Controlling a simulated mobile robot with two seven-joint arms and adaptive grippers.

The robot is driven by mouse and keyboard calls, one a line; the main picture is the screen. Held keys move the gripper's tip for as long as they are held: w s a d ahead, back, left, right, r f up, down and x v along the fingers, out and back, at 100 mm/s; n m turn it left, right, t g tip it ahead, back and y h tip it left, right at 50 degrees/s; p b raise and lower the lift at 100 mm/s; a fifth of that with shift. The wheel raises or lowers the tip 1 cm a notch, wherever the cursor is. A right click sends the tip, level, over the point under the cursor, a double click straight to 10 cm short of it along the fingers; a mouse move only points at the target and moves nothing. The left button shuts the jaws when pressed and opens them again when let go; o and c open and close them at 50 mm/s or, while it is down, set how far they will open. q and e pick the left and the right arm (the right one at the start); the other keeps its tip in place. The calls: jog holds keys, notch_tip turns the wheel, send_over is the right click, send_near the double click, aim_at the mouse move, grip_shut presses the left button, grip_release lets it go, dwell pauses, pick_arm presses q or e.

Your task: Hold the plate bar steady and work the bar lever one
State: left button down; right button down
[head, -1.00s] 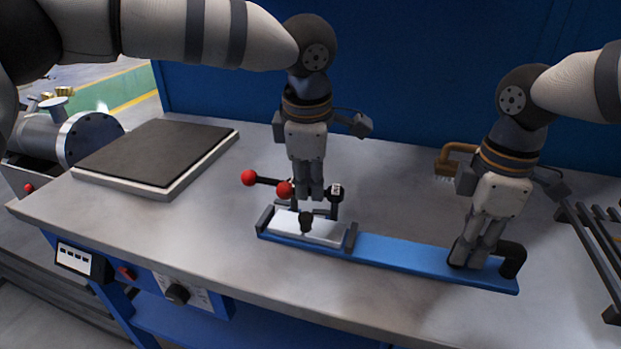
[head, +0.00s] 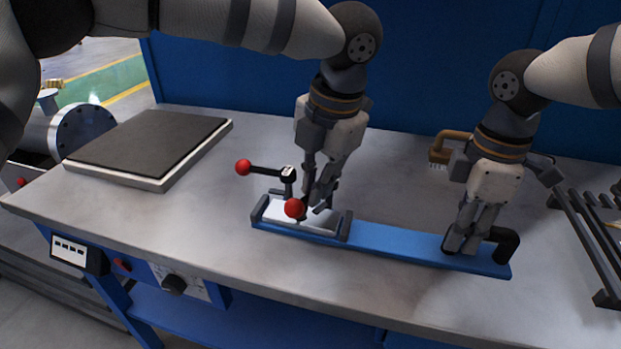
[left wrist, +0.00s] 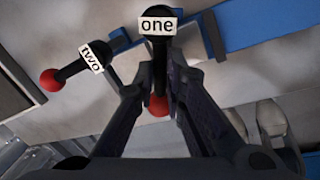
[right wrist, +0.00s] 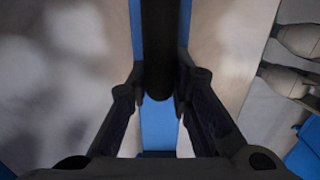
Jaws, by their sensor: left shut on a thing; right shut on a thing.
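The blue plate bar (head: 395,244) lies on the bench with a pale plate in a grey frame (head: 275,213) at its left end. The black handle (head: 508,240) rises at its right end. My right gripper (head: 460,245) is shut on this handle; the right wrist view shows the dark handle (right wrist: 158,60) between the fingers. Bar lever one has a red ball (head: 295,208) over the pale plate and a label "one" (left wrist: 157,22). My left gripper (head: 315,205) is shut on lever one, whose ball (left wrist: 158,106) shows between the fingers. The gripper hides lever one's pivot in the head view.
Lever two, with a red ball (head: 243,167), points left close beside my left gripper. A dark-topped slab (head: 150,148) lies at the left. A brown-handled brush (head: 440,150) and a dark rack (head: 590,235) are at the right.

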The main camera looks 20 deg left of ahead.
pick_arm(q)
jog(key=shift+d+r+n+g, duration=0.15)
jog(key=shift+d+n, duration=0.15)
jog(key=shift+n, duration=0.45)
jog(key=shift+d+n+g, duration=0.15)
jog(key=shift+d+n, duration=0.1)
jog(key=shift+n, duration=0.5)
pick_arm(e)
jog(key=shift+f, duration=0.1)
pick_arm(q)
jog(key=c, duration=1.7)
grip_release()
jog(key=shift+s, duration=0.1)
jog(key=shift+o, duration=0.2)
jog(key=shift+d, duration=0.1)
notch_tip(320, 180, up, 12)
jog(key=d, duration=0.2)
jog(key=shift+s, duration=0.2)
jog(key=shift+d, duration=0.1)
pick_arm(e)
jog(key=c, duration=1.4)
grip_release()
jog(key=shift+o, duration=0.2)
